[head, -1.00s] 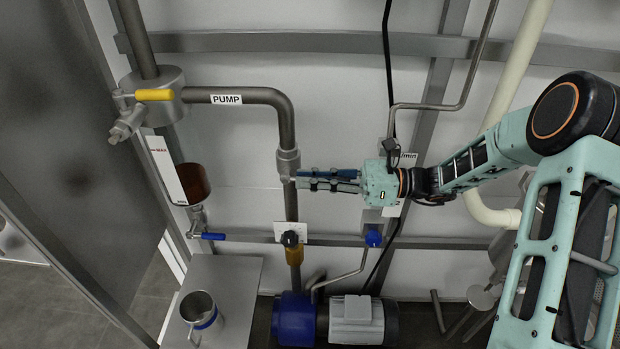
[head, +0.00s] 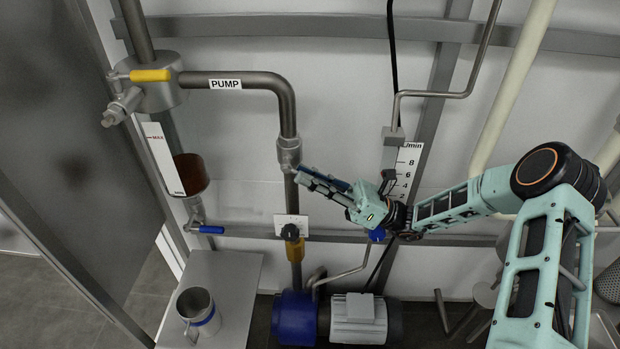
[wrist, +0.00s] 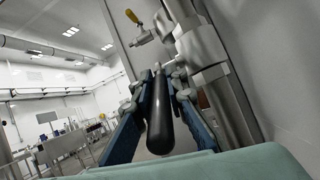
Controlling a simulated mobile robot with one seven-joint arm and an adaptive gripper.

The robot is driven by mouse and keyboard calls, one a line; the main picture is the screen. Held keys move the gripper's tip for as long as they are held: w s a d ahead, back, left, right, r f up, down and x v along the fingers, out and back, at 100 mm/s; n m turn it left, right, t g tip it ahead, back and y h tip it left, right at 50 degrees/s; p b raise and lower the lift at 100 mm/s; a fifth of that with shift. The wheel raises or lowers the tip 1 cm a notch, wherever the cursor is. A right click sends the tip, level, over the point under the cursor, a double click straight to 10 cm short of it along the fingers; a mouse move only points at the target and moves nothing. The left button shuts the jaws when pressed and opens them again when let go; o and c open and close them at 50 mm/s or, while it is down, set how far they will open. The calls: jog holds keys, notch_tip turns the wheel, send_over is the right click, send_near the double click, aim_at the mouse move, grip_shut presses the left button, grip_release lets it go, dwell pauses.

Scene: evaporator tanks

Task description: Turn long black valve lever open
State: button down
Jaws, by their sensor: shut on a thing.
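The long black valve lever (wrist: 160,118) shows in the wrist view, between the two blue fingers of my gripper (wrist: 157,100). My gripper is shut on it. In the head view my gripper (head: 308,178) points up and left toward the pipe, and its fingers hide most of the lever. The steel valve fitting (head: 289,153) sits on the vertical pipe under the bend of the pump line, just beyond the fingertips. In the wrist view a steel pipe fitting (wrist: 202,48) stands close to the right of the fingers.
A yellow-handled valve (head: 150,75) is at upper left, and a blue-handled valve (head: 211,230) is below the sight glass. A black knob (head: 290,232) is on the pipe below my gripper. A steel jug (head: 198,310) stands on a bench. A flow gauge (head: 408,170) is behind my wrist.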

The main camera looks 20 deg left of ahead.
jog(key=shift+f, duration=0.15)
dwell(0.3)
jog(key=c, duration=1.9)
grip_release()
jog(key=v, duration=1.2)
jog(key=shift+s+a+f, duration=0.1)
jog(key=shift+f, duration=0.05)
jog(key=shift+c, duration=0.4)
